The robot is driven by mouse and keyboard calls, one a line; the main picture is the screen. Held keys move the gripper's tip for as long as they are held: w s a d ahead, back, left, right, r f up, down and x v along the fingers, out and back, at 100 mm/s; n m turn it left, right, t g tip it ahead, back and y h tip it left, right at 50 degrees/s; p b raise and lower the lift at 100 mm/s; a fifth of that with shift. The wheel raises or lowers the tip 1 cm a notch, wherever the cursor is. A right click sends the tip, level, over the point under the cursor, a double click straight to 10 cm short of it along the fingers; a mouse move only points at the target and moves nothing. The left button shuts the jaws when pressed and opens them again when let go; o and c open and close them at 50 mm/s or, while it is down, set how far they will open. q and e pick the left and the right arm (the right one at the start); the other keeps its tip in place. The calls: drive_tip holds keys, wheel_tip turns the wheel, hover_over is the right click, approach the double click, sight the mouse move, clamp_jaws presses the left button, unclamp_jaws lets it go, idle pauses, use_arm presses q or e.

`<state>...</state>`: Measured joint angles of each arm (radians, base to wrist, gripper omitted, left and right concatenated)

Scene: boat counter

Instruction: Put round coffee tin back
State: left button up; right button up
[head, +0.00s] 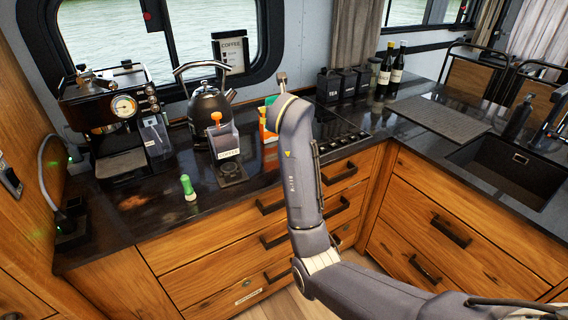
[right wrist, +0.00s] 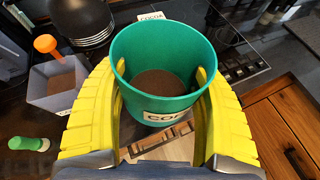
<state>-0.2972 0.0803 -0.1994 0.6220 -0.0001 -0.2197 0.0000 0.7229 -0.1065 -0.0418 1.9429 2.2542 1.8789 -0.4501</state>
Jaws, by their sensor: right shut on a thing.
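The round coffee tin (right wrist: 157,75) is a green, open-topped cylinder with brown grounds inside and a white label, partly covered, that begins "CO". My right gripper (right wrist: 160,90) has its yellow fingers on the tin's two sides and is shut on it. The tin looks upright, above the counter's front edge, with a drawer handle and floor showing below. My left gripper is in neither view.
A clear container with an orange-handled scoop (head: 216,117) stands before the kettle (head: 210,105), with a dark square pad (head: 232,173) in front. A green-topped item (head: 188,187) and the espresso machine (head: 112,110) are left.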

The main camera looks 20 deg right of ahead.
drive_tip(key=w+h, duration=0.1)
drive_tip(key=w, duration=0.6)
drive_tip(key=shift+h, duration=0.3)
drive_tip(key=f, duration=1.2)
drive_tip(key=d+f, duration=0.1)
drive_tip(key=f, duration=0.6)
drive_tip(key=shift+f, duration=0.1)
drive_tip(key=shift+f, duration=0.1)
drive_tip(key=o, duration=1.3)
drive_tip(key=shift+o, duration=0.2)
